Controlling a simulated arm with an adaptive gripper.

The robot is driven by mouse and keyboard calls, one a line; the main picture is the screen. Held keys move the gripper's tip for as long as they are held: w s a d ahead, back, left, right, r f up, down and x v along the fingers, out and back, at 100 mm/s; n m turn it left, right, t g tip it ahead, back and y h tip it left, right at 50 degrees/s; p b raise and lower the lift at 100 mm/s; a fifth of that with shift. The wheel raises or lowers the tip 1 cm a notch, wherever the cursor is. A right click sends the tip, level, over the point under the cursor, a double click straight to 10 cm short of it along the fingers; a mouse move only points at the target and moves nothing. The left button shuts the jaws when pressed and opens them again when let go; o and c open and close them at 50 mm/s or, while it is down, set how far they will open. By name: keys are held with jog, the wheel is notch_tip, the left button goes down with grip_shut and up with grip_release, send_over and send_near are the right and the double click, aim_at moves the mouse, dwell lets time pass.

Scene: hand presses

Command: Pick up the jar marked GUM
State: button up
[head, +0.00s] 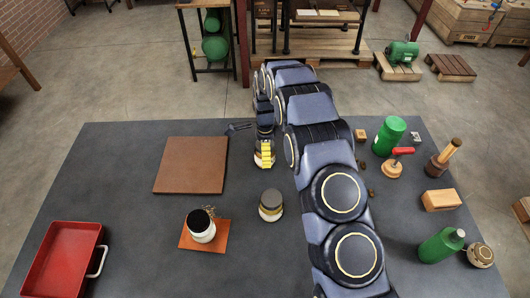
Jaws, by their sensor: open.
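My gripper (264,158) points down over the middle of the table, at the far end of my arm. It shows small, with yellow bands. It is open, and I see nothing held in it. A squat jar (271,207) with a grey lid and a pale and yellowish body stands nearer the camera than my gripper, apart from it. No lettering is readable at this size, so I cannot tell which container is marked GUM.
A brown board (191,165) lies at left on the dark table (110,180); a red tray (63,262) is front left. Right of my arm stand green containers (389,136) (441,245), a red-handled stamp (394,166) and a wooden block (441,200). My arm hides the table's middle strip.

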jog(key=c, duration=1.2)
